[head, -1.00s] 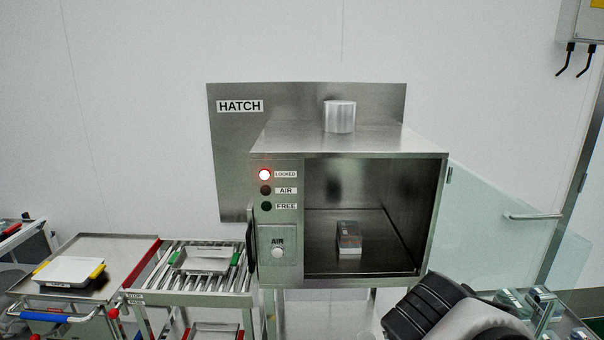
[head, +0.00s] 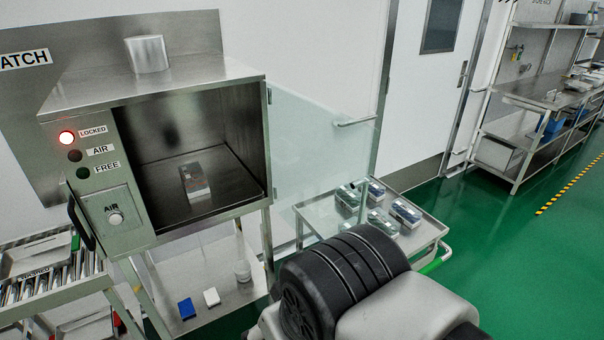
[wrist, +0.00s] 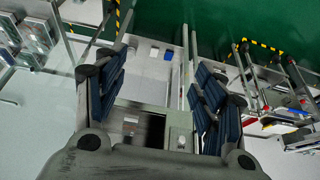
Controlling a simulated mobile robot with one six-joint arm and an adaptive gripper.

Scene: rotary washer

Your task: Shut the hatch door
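The steel hatch (head: 150,85) stands at the left in the head view, with its front opening uncovered. Its clear glass hatch door (head: 310,150) is swung open to the right, hinged at the opening's right edge. A bar handle (head: 355,122) is on the door's far side. A small box (head: 195,182) lies on the chamber floor. My gripper (wrist: 162,65) shows in the wrist view with its two fingers wide apart and nothing between them. The hatch body (wrist: 180,130) shows between and below the fingers. The gripper is not seen in the head view.
A red LOCKED lamp (head: 67,137) is lit on the hatch panel. A steel cart (head: 405,235) with several boxes stands right of the hatch, partly behind the glass. A roller conveyor (head: 40,275) is at left. Green floor (head: 490,230) is open at right.

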